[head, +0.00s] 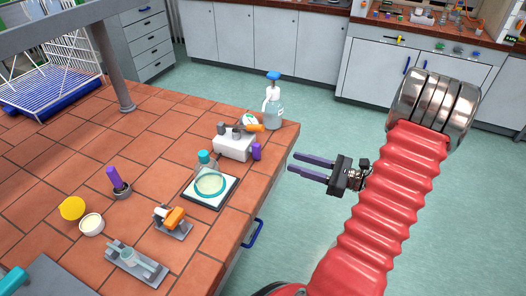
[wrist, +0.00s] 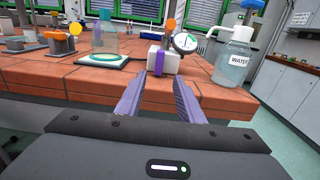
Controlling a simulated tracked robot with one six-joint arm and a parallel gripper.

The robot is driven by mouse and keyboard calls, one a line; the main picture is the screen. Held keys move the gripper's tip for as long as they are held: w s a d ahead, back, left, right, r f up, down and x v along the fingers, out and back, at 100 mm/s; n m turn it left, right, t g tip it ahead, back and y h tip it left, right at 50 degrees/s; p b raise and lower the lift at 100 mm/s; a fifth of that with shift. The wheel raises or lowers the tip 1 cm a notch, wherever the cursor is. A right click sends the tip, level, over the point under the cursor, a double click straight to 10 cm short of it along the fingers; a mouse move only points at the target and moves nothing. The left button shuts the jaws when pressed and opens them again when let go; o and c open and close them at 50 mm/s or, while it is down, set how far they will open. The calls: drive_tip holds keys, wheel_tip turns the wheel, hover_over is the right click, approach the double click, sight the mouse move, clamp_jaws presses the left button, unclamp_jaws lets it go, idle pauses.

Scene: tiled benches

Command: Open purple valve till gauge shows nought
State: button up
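A white valve block (head: 234,144) stands near the bench's right edge. A purple valve handle (head: 257,151) hangs upright on its right side; in the wrist view the handle (wrist: 159,60) shows in front of the block. An orange handle (head: 255,127) sits at its top. A round white gauge (head: 248,120) is partly hidden behind it; the gauge (wrist: 185,43) shows more clearly in the wrist view, but I cannot read its needle. My gripper (head: 294,162) is open and empty, off the bench's right edge. In the wrist view its fingers (wrist: 158,84) point towards the purple handle, apart from it.
A water bottle (head: 272,108) stands behind the block. A glass flask (head: 207,166) on a plate is left of it. Another purple-handled item (head: 118,182) and an orange-handled fitting (head: 172,220) stand further left. A blue bench handle (head: 252,233) sticks out below the edge.

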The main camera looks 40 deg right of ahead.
sight(260, 151)
drive_tip(key=x, duration=1.3)
